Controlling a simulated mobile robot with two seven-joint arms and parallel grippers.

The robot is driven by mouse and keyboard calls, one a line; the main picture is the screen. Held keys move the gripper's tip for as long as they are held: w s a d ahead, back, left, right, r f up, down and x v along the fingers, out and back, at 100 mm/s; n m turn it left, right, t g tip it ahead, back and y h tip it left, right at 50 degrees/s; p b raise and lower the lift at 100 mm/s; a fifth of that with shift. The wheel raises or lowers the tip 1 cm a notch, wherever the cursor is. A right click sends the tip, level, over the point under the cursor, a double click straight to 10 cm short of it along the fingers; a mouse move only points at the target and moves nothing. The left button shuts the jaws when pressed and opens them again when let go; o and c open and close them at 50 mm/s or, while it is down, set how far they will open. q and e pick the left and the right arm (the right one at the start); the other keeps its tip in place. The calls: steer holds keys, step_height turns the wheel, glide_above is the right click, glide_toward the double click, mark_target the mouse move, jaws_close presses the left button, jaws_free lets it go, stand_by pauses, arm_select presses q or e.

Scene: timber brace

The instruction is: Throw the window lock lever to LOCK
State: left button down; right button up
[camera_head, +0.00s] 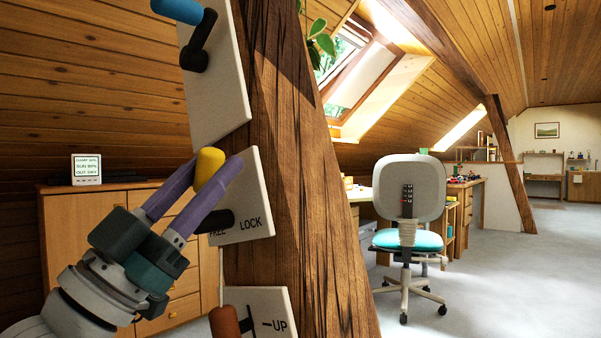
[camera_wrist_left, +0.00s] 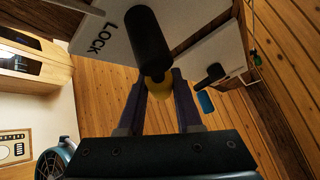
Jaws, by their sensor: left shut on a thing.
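The window lock lever has a yellow knob (camera_head: 209,165) and a black stem, on a white plate marked FREE and LOCK (camera_head: 252,222). The plate is fixed to the slanted timber brace (camera_head: 290,130). My left gripper (camera_head: 207,180) is shut on the yellow knob, its purple fingers on either side. In the left wrist view the yellow knob (camera_wrist_left: 158,88) sits between the fingertips, with the black stem (camera_wrist_left: 150,38) and the LOCK plate (camera_wrist_left: 97,40) beyond. The FREE label is partly hidden behind the lever. My right gripper is not in view.
Above is a plate with a blue-handled lever (camera_head: 190,12); below is one marked UP with a brown-handled lever (camera_head: 226,322). A wooden cabinet (camera_head: 75,235) with a small display (camera_head: 87,169) stands behind my left arm. An office chair (camera_head: 408,220) stands right of the brace on open floor.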

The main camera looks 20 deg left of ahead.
arm_select(q)
steer(key=c, duration=0.6)
jaws_free()
steer(key=shift+f, duration=0.1)
steer(key=v, duration=0.9)
steer(key=shift+s+a+f+b, duration=0.2)
steer(key=shift+s+b, duration=0.1)
